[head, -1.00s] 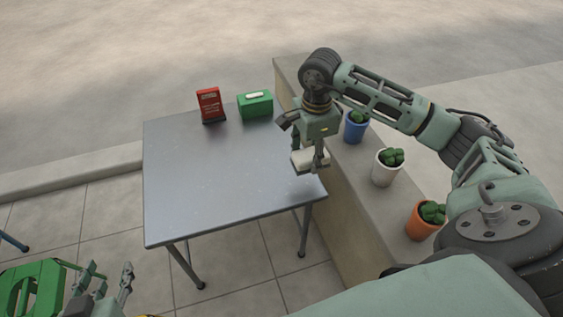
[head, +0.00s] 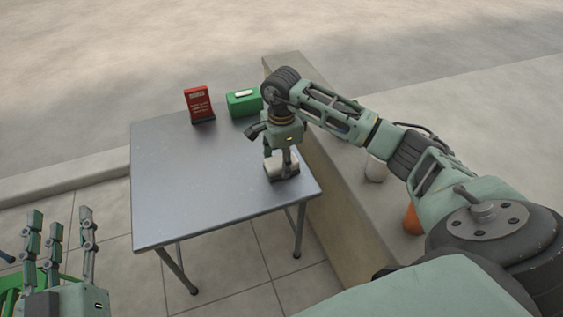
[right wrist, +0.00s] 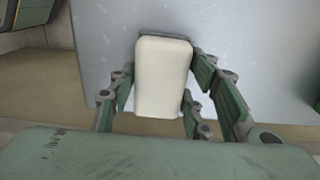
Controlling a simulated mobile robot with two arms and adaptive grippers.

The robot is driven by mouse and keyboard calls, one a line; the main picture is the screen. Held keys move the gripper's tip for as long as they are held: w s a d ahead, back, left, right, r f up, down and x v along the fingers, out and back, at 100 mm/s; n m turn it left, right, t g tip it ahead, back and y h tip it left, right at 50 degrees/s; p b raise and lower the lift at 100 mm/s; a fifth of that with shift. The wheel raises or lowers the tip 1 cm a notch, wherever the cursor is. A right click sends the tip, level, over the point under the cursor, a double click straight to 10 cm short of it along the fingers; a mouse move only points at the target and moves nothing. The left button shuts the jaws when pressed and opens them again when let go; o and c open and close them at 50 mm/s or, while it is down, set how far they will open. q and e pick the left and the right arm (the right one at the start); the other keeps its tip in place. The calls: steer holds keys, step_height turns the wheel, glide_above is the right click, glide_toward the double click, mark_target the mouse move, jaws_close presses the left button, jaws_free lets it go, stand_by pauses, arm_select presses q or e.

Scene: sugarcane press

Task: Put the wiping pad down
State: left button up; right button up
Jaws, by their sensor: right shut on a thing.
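The wiping pad is a cream-white block with a dark grey layer; it fills the middle of the right wrist view (right wrist: 162,80). My right gripper (head: 282,172) is shut on the pad, with fingers along both its sides. It points down over the right part of the grey table (head: 195,180), near the right edge. I cannot tell whether the pad touches the tabletop. My left gripper (head: 60,225) is at the lower left, away from the table, with its fingers spread and nothing between them.
A red card stand (head: 199,104) and a green box (head: 243,103) are at the table's back edge. A low wall (head: 335,185) runs along the right, with a white pot (head: 375,168) and an orange pot (head: 412,221) partly behind my arm. The table's middle and left are clear.

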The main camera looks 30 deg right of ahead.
arm_select(q)
steer(key=shift+r, duration=0.15)
arm_select(e)
steer(key=o, duration=1.1)
arm_select(q)
steer(key=shift+r, duration=0.2)
